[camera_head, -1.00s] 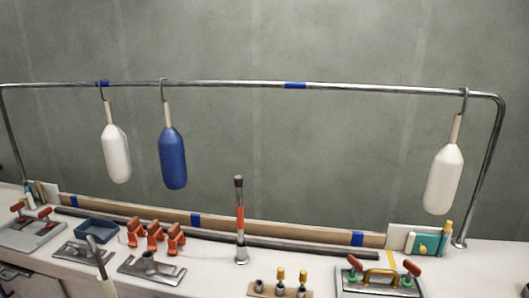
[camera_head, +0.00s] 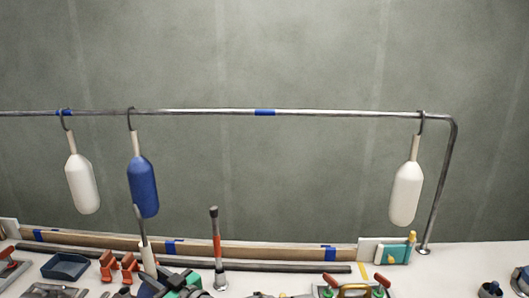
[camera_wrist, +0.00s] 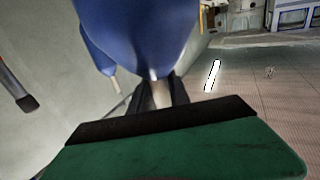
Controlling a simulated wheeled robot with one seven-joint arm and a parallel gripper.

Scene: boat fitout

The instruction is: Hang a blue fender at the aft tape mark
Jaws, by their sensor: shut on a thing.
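My gripper (camera_head: 150,278) is low in the head view, shut on the pale neck (camera_head: 147,260) of a fender, with a dark hook (camera_head: 139,225) above it. In the wrist view the held fender's blue body (camera_wrist: 140,30) fills the top, and its pale neck (camera_wrist: 161,95) is between the fingers. The metal rail (camera_head: 340,114) has a bare blue tape mark (camera_head: 264,112) near the middle and another blue tape mark (camera_head: 63,112) at left. Another blue fender (camera_head: 143,188) hangs from the rail between them, nearer the left mark.
A white fender (camera_head: 82,185) hangs at the left tape mark; another white fender (camera_head: 406,194) hangs near the rail's right bend. A red-and-black post (camera_head: 216,245) stands on the bench right of my gripper. Clamps and a blue tray (camera_head: 65,267) crowd the bench. The rail's middle stretch is free.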

